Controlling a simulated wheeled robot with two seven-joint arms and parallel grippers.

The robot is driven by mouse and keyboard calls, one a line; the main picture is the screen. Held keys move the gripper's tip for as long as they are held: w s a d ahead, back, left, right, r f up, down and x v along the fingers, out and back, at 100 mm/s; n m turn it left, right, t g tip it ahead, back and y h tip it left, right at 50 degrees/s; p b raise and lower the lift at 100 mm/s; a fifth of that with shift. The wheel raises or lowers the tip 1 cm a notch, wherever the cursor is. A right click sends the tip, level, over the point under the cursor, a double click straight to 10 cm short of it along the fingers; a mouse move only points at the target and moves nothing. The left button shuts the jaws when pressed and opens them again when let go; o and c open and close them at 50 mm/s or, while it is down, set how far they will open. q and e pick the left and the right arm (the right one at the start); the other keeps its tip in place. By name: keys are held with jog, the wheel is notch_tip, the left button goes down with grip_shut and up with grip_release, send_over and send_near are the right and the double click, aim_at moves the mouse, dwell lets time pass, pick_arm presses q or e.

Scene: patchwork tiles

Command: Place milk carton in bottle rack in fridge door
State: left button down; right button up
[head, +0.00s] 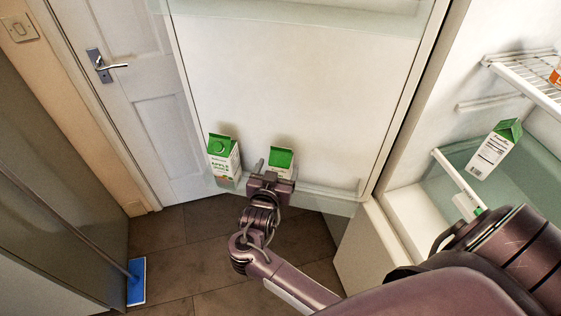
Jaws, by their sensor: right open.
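The fridge door stands open, with a clear bottle rack (330,190) along its lower edge. A white carton with a green top (282,159) stands in the rack near its middle, its lower part hidden by my gripper. My right gripper (275,173) is open right in front of this carton, one finger beside its left edge; I cannot tell whether they touch. A second green-topped carton (222,158), with a label that seems to read apple, stands at the rack's left end. My left gripper is out of view.
Inside the fridge at right, another green-topped carton (495,148) leans in the picture near a white-edged shelf (460,182). A wire shelf (525,75) is above it. A blue mop head (136,282) lies on the dark tiled floor at left. A white room door (130,90) is behind.

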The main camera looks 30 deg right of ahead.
jog(key=b+v, duration=0.1)
jog(key=v, duration=0.6)
jog(key=s+a+f+n+g+y, duration=0.1)
jog(key=s+f+n+y, duration=0.15)
jog(key=f, duration=0.75)
jog(key=s+f+n+g+y, duration=0.1)
jog(key=s+f+n+y, duration=0.15)
jog(key=f, duration=0.75)
jog(key=s+a+f+n+g+y, duration=0.1)
jog(key=s+f+n+y, duration=0.2)
jog(key=f, duration=0.7)
jog(key=s+d+f+n+g+y, duration=0.1)
jog(key=s+f, duration=0.4)
jog(key=s, duration=0.5)
jog(key=s+d+f+n+g+y, duration=0.1)
jog(key=s+f+g, duration=0.3)
jog(key=s, duration=0.5)
jog(key=s+d+f+n+g, duration=0.1)
jog(key=s+f+g, duration=0.1)
jog(key=s+f, duration=0.6)
jog(key=s, duration=0.2)
jog(key=shift+s+g+y, duration=0.3)
jog(key=shift+y, duration=0.1)
